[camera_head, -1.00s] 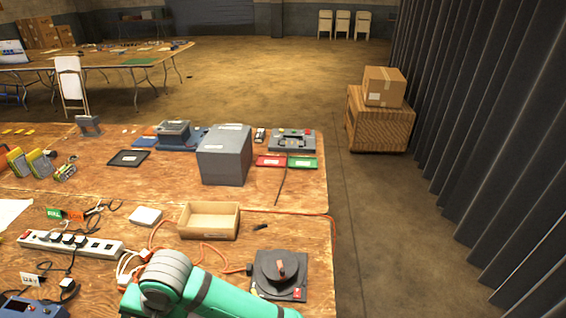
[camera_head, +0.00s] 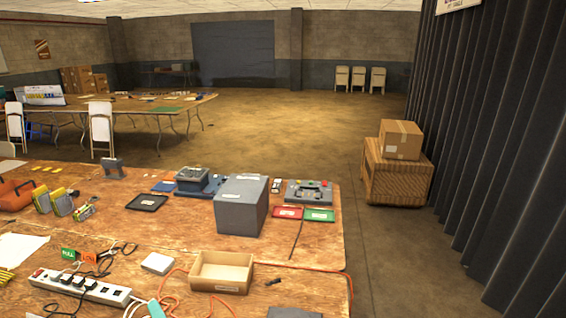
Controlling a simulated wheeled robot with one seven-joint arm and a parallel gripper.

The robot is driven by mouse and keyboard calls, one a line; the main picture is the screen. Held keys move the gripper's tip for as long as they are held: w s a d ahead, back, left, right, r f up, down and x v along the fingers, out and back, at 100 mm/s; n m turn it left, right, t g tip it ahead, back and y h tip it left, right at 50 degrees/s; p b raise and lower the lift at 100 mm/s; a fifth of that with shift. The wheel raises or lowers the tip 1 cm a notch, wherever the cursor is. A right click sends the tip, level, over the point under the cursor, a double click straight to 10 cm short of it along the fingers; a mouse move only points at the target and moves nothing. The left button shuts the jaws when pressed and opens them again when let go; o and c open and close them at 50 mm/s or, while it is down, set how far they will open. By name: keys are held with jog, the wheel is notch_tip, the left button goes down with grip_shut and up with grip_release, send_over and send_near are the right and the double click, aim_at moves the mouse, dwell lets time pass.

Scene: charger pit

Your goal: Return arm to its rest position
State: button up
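My gripper is not in view. A small teal piece of my arm (camera_head: 155,308) shows at the bottom edge, left of the open wooden box. The rest of the arm is out of the frame. The wooden workbench (camera_head: 110,205) fills the lower left, with its right edge toward the open floor.
On the bench are a grey box (camera_head: 240,206), an open wooden box (camera_head: 221,272), a power strip (camera_head: 80,287), a red tray (camera_head: 287,212), a green tray (camera_head: 320,215) and a black tray (camera_head: 147,202). Cartons (camera_head: 400,140) stand by the corrugated wall. Floor between is clear.

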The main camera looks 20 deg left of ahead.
jog(key=s+d+f+m+t+h, duration=0.15)
jog(key=d+f+t+h, duration=0.45)
jog(key=d, duration=0.6)
jog(key=d+f+m+t+h, duration=0.1)
jog(key=d+f+m+h, duration=0.25)
jog(key=d+f, duration=0.55)
jog(key=s+d+n+h, duration=0.6)
jog(key=s+d+n, duration=0.2)
jog(key=s+d, duration=0.9)
jog(key=d, duration=0.4)
jog(key=shift+r+t, duration=0.15)
jog(key=shift+t, duration=0.25)
jog(key=shift+s, duration=0.1)
jog(key=shift+c, duration=0.6)
